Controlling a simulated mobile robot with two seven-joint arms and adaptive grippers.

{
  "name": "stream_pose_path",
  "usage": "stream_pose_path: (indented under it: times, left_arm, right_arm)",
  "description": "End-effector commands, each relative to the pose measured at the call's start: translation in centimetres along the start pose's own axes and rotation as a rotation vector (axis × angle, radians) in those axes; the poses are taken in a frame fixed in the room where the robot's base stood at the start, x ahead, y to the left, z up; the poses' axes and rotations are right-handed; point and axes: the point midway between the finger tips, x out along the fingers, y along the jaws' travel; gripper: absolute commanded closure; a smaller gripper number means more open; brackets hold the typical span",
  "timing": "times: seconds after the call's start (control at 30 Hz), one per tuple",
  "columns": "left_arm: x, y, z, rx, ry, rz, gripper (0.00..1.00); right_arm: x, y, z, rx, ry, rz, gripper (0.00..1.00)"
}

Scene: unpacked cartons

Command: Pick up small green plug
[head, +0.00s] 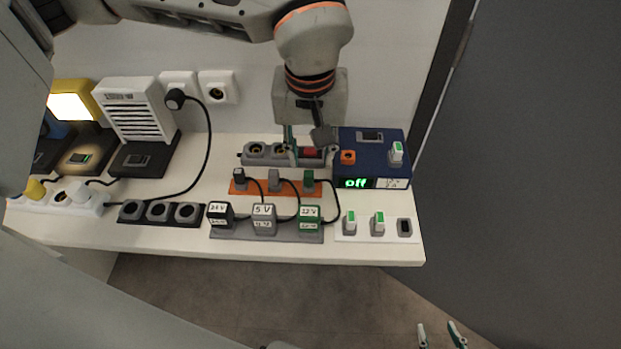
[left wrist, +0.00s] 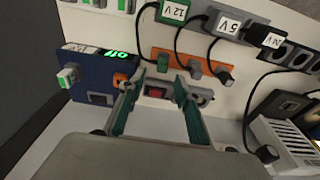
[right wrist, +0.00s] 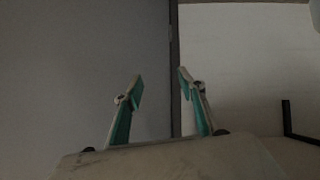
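The small green plug (head: 308,178) stands in the right-hand socket of an orange strip (head: 291,191), with a black cable attached. It also shows in the left wrist view (left wrist: 162,62), just beyond the fingertips. My left gripper (head: 307,156) is open and empty. Its fingers are around the red switch area of the grey power strip, behind the orange strip; contact cannot be told. A larger green 12 V plug (head: 309,216) sits in front in a grey strip. My right gripper (head: 438,336) is open and empty, low at the right, away from the table.
Black and grey small plugs stand left of the green one, with loose cables. A blue box (head: 372,158) reading "off" is right of my left gripper. A white panel (head: 347,237) with white-green plugs stands front right. A heater (head: 139,108) and lamp are at left.

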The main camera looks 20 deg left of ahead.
Motion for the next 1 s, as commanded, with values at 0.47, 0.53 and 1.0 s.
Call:
stream_pose_path:
  times: [0.47,0.53,1.0]
  left_arm:
    - [5.9,-0.5,0.4,0.000,-0.003,-0.001,0.67]
    - [6.4,-0.5,0.4,0.000,-0.002,0.000,0.67]
    - [6.6,-0.4,0.3,0.000,0.001,0.001,1.00]
  right_arm:
    - [0.4,-0.2,0.3,-0.005,0.000,-0.001,0.60]
    - [0.4,-0.2,0.4,-0.006,-0.001,-0.001,0.60]
    - [0.4,-0.1,0.3,-0.007,0.000,0.001,0.60]
